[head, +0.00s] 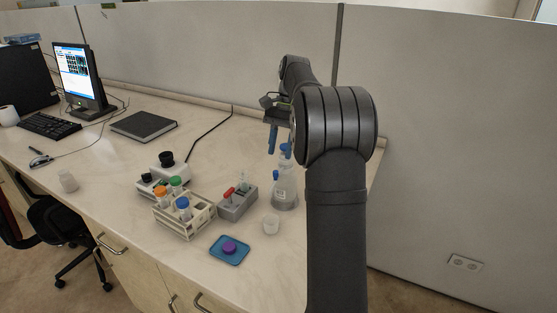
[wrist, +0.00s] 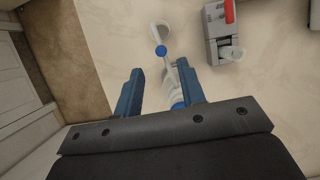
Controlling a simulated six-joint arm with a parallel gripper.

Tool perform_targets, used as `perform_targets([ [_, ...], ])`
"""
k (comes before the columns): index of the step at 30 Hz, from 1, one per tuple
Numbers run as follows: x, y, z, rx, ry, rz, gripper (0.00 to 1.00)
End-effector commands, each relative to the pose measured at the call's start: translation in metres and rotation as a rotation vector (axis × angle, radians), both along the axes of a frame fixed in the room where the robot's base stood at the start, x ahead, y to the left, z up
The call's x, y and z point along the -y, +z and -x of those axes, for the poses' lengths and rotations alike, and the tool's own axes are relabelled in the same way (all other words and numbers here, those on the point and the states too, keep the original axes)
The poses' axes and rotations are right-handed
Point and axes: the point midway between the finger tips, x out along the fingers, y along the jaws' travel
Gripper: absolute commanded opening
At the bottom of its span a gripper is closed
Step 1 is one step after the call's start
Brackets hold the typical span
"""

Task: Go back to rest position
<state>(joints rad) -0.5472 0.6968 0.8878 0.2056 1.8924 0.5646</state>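My gripper (head: 272,142) is raised above the back right part of the desk in the head view, pointing down. In the wrist view its two blue fingers (wrist: 160,88) are spread apart. A clear bottle with a blue cap (wrist: 161,50) shows beneath and between them, and I see no grip on it. In the head view, a flask with a blue stopper (head: 284,192) and a second blue-topped bottle (head: 286,160) stand close to my gripper. My arm hides part of the desk's right side.
A partition (head: 200,50) runs behind the desk. The notebook (head: 143,125) and monitor (head: 75,75) are farther left.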

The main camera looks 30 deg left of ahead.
Motion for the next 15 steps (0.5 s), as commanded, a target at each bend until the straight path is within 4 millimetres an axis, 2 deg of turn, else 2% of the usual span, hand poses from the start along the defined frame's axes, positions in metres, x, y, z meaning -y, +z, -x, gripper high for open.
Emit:
perform_targets([
  [6, 0.000, 0.015, -0.006, 0.000, -0.001, 0.000, 0.37],
  [15, 0.000, 0.016, -0.006, 0.000, 0.000, 0.000, 0.37],
])
